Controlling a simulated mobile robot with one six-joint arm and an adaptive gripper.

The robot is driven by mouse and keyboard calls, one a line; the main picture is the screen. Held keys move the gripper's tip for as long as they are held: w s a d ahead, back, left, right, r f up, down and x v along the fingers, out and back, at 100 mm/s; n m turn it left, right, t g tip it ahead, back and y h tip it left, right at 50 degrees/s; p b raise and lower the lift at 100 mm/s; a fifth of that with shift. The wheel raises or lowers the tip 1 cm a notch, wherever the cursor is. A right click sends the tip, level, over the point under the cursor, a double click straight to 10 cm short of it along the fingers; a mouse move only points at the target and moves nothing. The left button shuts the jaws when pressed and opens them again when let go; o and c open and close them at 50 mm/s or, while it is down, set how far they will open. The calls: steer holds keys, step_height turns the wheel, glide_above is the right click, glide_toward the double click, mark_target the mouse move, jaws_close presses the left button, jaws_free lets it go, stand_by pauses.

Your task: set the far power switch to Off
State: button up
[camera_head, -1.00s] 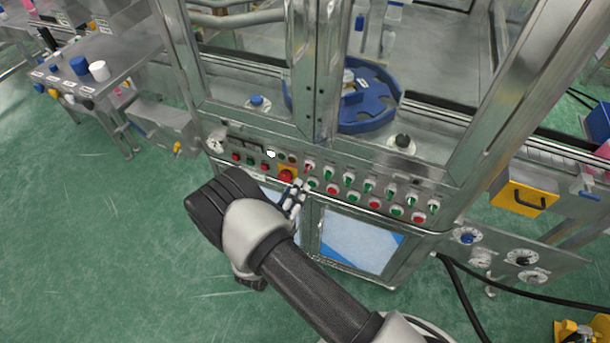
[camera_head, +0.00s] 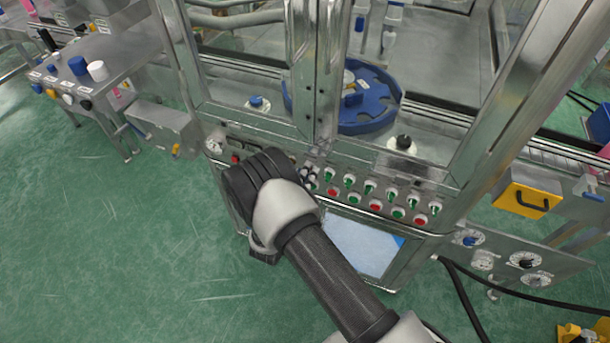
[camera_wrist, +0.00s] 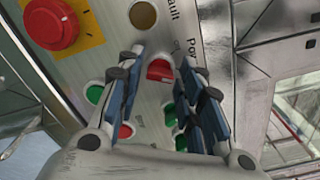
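The red-handled power switch (camera_wrist: 160,72) shows in the wrist view, with a partly visible "Power" label beside it. My gripper (camera_wrist: 162,58) is open, with its blue-padded fingers on either side of the red handle. A gap shows between the handle and the pads; I cannot tell whether either finger touches it. In the head view my gripper (camera_head: 311,174) is at the left end of the switch row on the machine's front panel (camera_head: 345,158). My gripper hides the red switch there.
A red emergency button (camera_wrist: 50,22) on yellow and an amber lamp (camera_wrist: 143,14) are close by in the wrist view. Green-handled switches (camera_head: 349,181) and red buttons (camera_head: 375,205) continue to the right. A metal frame post (camera_head: 316,75) rises above the panel.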

jaws_close()
steer(key=shift+n, duration=0.4)
steer(key=n, duration=1.1)
stand_by(0.6)
steer(key=shift+o, duration=1.6)
jaws_free()
